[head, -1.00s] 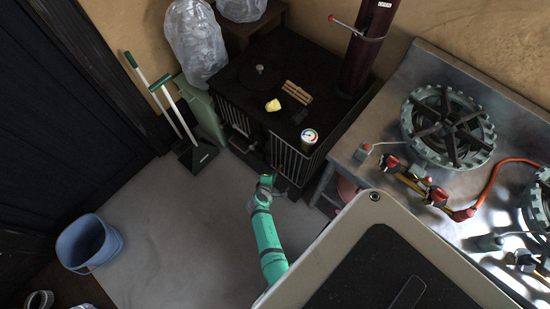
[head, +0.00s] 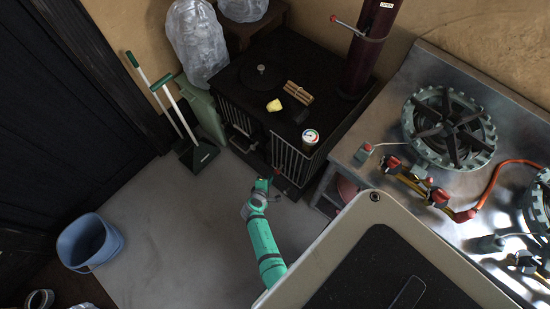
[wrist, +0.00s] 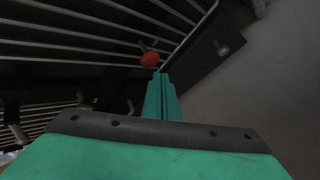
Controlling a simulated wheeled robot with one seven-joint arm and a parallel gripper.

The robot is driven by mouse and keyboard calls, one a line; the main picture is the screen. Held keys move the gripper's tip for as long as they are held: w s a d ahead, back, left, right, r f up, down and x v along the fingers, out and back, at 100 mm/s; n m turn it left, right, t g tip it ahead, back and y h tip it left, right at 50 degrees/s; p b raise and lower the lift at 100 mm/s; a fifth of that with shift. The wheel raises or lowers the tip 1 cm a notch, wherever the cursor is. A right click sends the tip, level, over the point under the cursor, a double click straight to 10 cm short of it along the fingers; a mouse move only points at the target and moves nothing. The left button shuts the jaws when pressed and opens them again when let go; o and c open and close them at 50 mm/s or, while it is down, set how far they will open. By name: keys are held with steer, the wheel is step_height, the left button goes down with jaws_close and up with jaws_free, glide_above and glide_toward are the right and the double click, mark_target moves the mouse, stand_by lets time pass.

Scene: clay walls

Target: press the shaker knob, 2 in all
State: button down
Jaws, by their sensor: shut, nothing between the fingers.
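The shaker knob (wrist: 149,59) is a small red ball low at the front of the black stove (head: 262,86), beside its barred side. In the wrist view it lies just past my fingertips, slightly left of them. I cannot tell whether they touch. In the head view the knob is a tiny red spot (head: 277,171) at the tip of my arm. My green gripper (wrist: 161,76) is shut and empty, its two fingers together and pointing toward the knob. It also shows in the head view (head: 272,178), low in front of the stove.
A metal counter (head: 350,150) with gas burners stands at the right. A dustpan (head: 199,154) and broom lean left of the stove. A blue bucket (head: 90,243) stands on the floor at left. The floor between is clear.

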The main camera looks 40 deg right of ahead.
steer(key=a, duration=0.5)
steer(key=shift+s, duration=0.3)
steer(key=shift+w, duration=0.15)
stand_by(0.7)
steer(key=shift+d, duration=0.1)
stand_by(0.4)
stand_by(1.1)
